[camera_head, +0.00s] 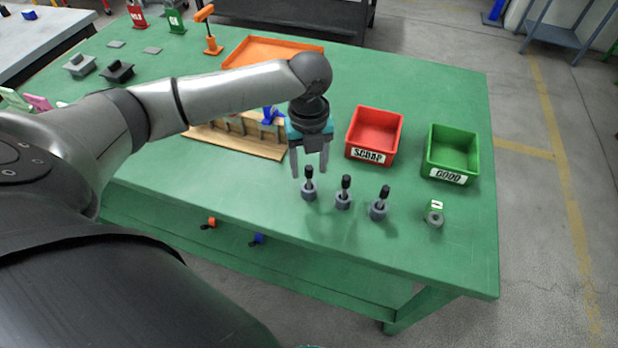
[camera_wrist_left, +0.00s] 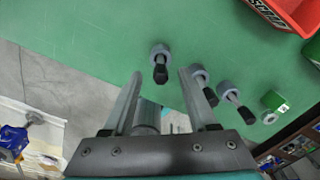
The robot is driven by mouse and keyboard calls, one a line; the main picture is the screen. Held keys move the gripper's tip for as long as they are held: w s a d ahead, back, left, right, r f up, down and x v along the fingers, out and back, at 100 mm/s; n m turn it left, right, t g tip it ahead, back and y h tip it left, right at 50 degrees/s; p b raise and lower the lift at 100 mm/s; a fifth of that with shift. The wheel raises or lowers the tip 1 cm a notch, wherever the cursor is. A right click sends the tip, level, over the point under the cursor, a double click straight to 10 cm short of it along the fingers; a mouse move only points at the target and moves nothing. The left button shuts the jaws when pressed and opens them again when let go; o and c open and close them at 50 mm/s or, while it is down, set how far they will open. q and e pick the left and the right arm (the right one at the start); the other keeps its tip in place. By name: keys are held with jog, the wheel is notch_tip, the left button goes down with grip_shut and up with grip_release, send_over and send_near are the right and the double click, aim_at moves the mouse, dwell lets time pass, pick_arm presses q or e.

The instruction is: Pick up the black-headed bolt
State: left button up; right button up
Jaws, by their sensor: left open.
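Three bolts with black heads stand in grey round holders in a row on the green table. The left bolt (camera_head: 309,175) is nearest my left gripper (camera_head: 310,170), the middle bolt (camera_head: 345,184) and the right bolt (camera_head: 383,194) stand to its right. My left gripper is open, pointing down, its fingers around or just above the left bolt's head; the exact height is hard to tell. In the left wrist view the left bolt (camera_wrist_left: 160,72) shows beyond and between the open fingers (camera_wrist_left: 158,75). The right gripper is not in view.
A red SCRAP bin (camera_head: 375,135) and a green GOOD bin (camera_head: 452,153) stand behind the bolts. A small green-tagged grey part (camera_head: 434,214) sits at the right. The table's front edge is close.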

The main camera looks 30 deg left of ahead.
aim_at(309, 176)
pick_arm(q)
notch_tip(309, 176, down, 4)
jog(key=shift+f+b, duration=0.25)
jog(key=shift+b, duration=0.3)
jog(key=shift+w+r, duration=0.1)
grip_shut()
